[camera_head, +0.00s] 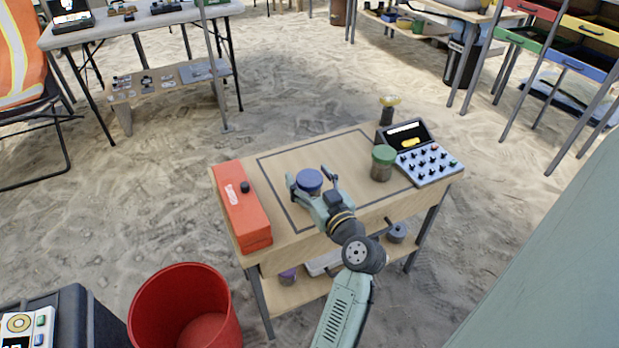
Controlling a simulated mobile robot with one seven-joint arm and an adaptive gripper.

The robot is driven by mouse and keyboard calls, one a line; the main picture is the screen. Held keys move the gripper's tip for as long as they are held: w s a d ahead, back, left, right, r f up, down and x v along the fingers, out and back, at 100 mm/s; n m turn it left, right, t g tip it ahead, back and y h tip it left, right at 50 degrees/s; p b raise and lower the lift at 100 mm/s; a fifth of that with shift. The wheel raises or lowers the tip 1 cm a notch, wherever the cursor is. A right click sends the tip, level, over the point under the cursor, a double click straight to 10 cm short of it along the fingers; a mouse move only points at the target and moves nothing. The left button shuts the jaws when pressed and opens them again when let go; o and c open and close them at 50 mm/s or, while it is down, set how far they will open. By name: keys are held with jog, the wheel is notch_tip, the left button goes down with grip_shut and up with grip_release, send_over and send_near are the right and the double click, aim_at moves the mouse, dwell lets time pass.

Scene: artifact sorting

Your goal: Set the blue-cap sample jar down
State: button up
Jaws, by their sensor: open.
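The blue-cap sample jar (309,180) is at the small wooden table (320,152), inside the dark outlined rectangle on its top. My gripper (310,180) is open, with one finger on each side of the jar. The blue cap shows from above. The jar's body is mostly hidden by my gripper, so I cannot tell clearly whether its base touches the tabletop. The jar looks upright.
A green-cap jar (383,163) stands to the right, beside a grey device with black knobs (430,164). A yellow-topped jar (388,109) is at the back. An orange box (241,205) lies at the left edge. A red bin (185,310) stands on the sand.

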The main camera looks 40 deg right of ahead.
jog(key=shift+r, duration=0.15)
jog(key=shift+s, duration=0.3)
jog(key=b+v, duration=0.2)
jog(key=v, duration=0.9)
jog(key=shift+s+b, duration=0.2)
jog(key=shift+b, duration=0.1)
jog(key=shift+a, duration=0.15)
